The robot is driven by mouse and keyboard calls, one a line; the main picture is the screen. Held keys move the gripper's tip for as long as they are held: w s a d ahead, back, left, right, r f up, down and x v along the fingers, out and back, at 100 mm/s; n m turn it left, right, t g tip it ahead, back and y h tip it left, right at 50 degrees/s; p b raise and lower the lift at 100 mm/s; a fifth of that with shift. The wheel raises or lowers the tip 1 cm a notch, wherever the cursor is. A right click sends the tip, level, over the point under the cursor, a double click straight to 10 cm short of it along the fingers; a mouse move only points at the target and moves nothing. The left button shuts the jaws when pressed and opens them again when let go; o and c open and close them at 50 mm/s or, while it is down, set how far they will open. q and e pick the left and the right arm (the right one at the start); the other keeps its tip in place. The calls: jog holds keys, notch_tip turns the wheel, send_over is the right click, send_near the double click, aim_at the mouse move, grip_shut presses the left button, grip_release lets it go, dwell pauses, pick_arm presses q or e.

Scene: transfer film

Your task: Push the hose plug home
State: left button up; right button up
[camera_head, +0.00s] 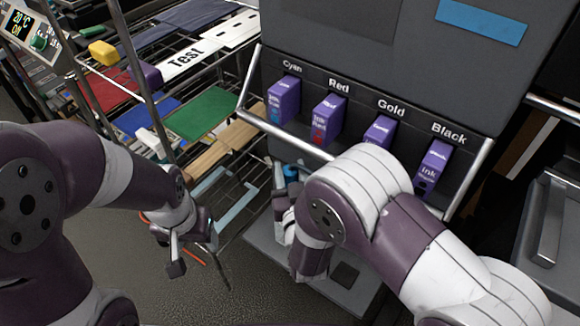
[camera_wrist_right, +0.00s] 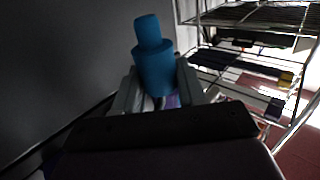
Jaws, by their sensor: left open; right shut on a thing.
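A blue stepped cylinder, which looks like the hose plug (camera_wrist_right: 154,70), stands up between the fingers of my right gripper (camera_wrist_right: 158,98) in the right wrist view. Its narrow end points up and away from the gripper. In the head view a small part of the blue plug (camera_head: 291,173) shows below the printer's front rail, beside my right forearm, which hides most of the right gripper (camera_head: 283,192). The right gripper is shut on the plug. The socket is not clearly visible. My left gripper (camera_head: 193,257) is open and empty, low on the left, over the floor.
A grey printer (camera_head: 345,60) with purple ink cartridges (camera_head: 328,117) and a metal front rail stands ahead. A wire drying rack (camera_head: 225,150) with coloured sheets is on the left. Grey floor (camera_head: 130,235) lies open below the left gripper.

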jog(key=shift+f, duration=0.1)
notch_tip(320, 180, down, 6)
jog(key=b, duration=0.5)
dwell(1.2)
jog(key=shift+f+b, duration=1.35)
jog(key=shift+f, duration=0.3)
jog(key=o, duration=1.1)
